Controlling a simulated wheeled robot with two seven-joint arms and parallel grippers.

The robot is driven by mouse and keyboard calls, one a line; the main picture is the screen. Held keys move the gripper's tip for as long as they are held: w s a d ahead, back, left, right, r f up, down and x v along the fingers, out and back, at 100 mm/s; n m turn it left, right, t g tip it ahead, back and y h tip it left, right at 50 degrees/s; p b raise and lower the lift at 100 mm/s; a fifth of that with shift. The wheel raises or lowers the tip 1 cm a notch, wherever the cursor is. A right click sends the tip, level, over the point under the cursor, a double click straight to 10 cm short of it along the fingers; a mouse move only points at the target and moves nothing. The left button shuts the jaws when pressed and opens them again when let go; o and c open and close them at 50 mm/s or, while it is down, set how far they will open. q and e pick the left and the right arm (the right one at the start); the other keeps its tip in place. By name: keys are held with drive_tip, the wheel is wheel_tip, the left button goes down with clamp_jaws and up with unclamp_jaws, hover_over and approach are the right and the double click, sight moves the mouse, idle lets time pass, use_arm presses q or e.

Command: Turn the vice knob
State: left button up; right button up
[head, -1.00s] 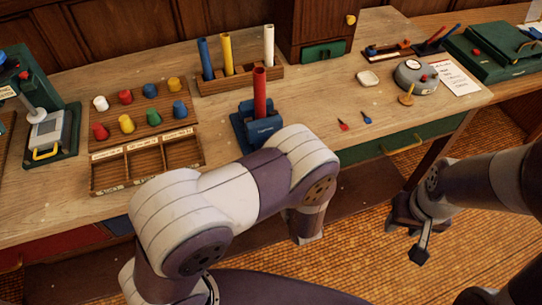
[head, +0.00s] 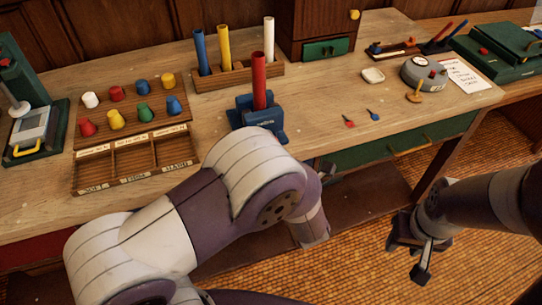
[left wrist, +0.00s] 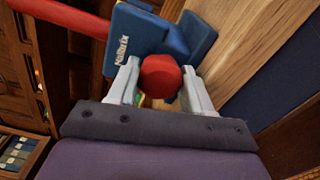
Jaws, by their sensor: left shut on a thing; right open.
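The blue vice (head: 262,122) stands at the front edge of the wooden bench in the head view, holding an upright red tube (head: 259,80). The left wrist view shows the vice's blue body (left wrist: 135,38) close up, with the round red vice knob (left wrist: 160,76) in front of it. My left gripper (left wrist: 160,80) has its two pale fingers on either side of the knob, shut on it. In the head view my left arm hides the knob and that gripper. My right gripper (head: 410,252) is open and empty, low over the woven floor, away from the bench.
A divided wooden tray (head: 135,157) and several coloured knobs lie left of the vice. A rack (head: 236,76) with blue, yellow and white tubes stands behind it. A round grey gauge (head: 423,73) and green case (head: 497,52) are to the right. Bench between vice and gauge is mostly clear.

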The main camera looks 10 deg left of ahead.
use_arm(q)
drive_tip(key=shift+d+f+n+b, duration=0.1)
drive_tip(key=shift+n+b, duration=0.9)
drive_tip(key=shift+w+r+n, duration=0.1)
drive_tip(key=shift+r+n, duration=0.15)
drive_tip(key=shift+n, duration=0.05)
drive_tip(key=o, duration=1)
drive_tip(key=shift+o, duration=0.2)
drive_tip(key=shift+w+d, duration=0.1)
drive_tip(key=b+v, duration=0.1)
drive_tip(key=v, duration=1.1)
drive_tip(key=shift+s+d, duration=0.15)
drive_tip(key=shift+s, duration=0.15)
